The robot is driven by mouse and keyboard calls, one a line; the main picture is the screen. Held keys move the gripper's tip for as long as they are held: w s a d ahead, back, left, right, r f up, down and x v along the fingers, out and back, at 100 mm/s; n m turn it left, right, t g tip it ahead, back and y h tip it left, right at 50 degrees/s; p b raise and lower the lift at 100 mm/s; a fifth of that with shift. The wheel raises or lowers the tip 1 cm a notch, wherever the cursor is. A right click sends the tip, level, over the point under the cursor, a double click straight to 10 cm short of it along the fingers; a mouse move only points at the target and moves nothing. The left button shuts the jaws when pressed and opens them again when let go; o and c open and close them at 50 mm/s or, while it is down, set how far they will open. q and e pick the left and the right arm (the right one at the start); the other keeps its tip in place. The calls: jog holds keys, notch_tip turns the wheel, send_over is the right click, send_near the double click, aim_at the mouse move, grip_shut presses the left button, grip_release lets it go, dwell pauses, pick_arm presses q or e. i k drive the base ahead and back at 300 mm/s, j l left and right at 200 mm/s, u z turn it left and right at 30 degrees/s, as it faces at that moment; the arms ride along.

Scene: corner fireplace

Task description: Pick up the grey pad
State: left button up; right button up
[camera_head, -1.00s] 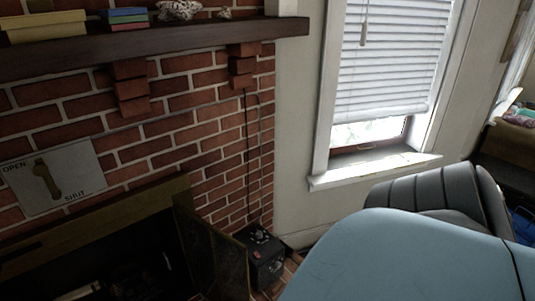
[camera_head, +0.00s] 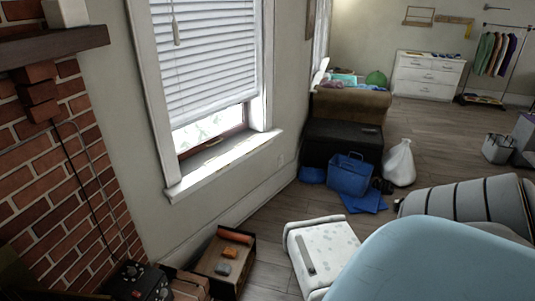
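A small grey pad (camera_head: 222,268) appears to lie on a low wooden box (camera_head: 246,262) on the floor below the window. It is small in the view, so its exact shape is hard to tell. An orange pad (camera_head: 230,252) lies just behind it, and a longer orange-brown piece (camera_head: 235,236) lies at the box's far end. Neither of my grippers is in the head view.
A white patterned seat (camera_head: 322,246) with a dark strip stands right of the box. A large pale blue rounded surface (camera_head: 440,265) and a grey striped chair (camera_head: 470,205) fill the lower right. A blue bin (camera_head: 350,175) and white bag (camera_head: 399,163) stand farther back.

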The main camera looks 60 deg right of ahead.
aim_at(221, 269)
jog(key=i+l+z, duration=0.1)
jog(key=z, duration=1.75)
jog(key=i+j+z, duration=0.35)
jog(key=i, duration=0.15)
jog(key=i+j+z, duration=0.35)
jog(key=i+j, duration=0.7)
